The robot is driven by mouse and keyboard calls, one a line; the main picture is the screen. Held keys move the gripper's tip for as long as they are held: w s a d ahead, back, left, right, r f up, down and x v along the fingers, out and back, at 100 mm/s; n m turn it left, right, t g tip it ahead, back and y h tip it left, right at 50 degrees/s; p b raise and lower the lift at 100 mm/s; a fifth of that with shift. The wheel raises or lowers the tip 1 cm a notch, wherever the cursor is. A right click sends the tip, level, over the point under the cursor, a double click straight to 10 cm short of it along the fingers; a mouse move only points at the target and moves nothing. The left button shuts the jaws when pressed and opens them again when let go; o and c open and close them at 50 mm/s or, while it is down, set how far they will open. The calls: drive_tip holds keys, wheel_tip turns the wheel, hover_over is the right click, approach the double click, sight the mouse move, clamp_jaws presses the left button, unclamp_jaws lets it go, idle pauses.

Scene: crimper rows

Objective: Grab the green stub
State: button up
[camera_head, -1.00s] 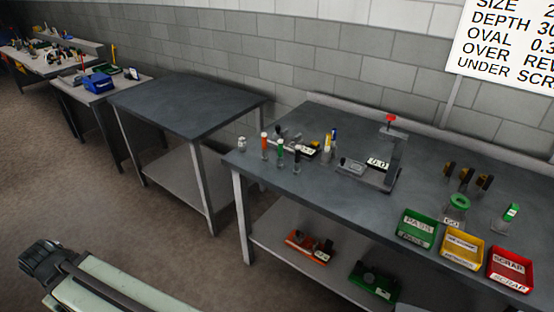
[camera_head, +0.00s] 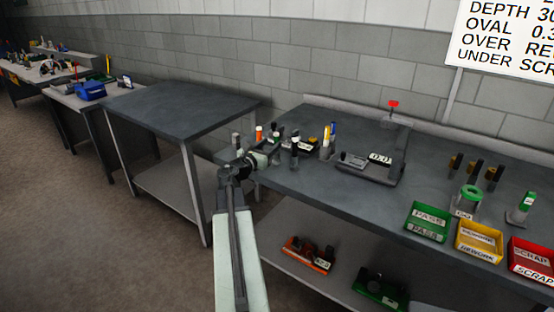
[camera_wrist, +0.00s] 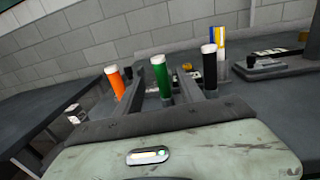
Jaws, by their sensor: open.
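The green stub (camera_wrist: 159,74), a dark green upright cylinder with a white top, stands in the middle of the wrist view. An orange stub (camera_wrist: 116,83) is on its left and a black stub (camera_wrist: 208,66) on its right. My gripper (camera_wrist: 160,80) is open, its two fingers pointing toward the row with the green stub showing between them. I cannot tell how deep the stub sits between the fingers. In the head view my gripper (camera_head: 268,152) is at the left end of the grey bench (camera_head: 330,190) and hides most of the green stub.
White, yellow and blue items (camera_wrist: 217,45) stand behind the black stub. A gauge stand (camera_head: 380,165) is right of the row. Green (camera_head: 428,222), yellow (camera_head: 479,241) and red (camera_head: 529,262) bins line the front edge. The separate table (camera_head: 180,108) at left is bare.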

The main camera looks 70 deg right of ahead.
drive_tip(key=s+d, duration=0.1)
drive_tip(key=d, duration=0.6)
drive_tip(key=shift+s+d, duration=0.25)
drive_tip(key=shift+d, duration=0.1)
drive_tip(key=shift+a+r, duration=0.1)
clamp_jaws()
idle(1.0)
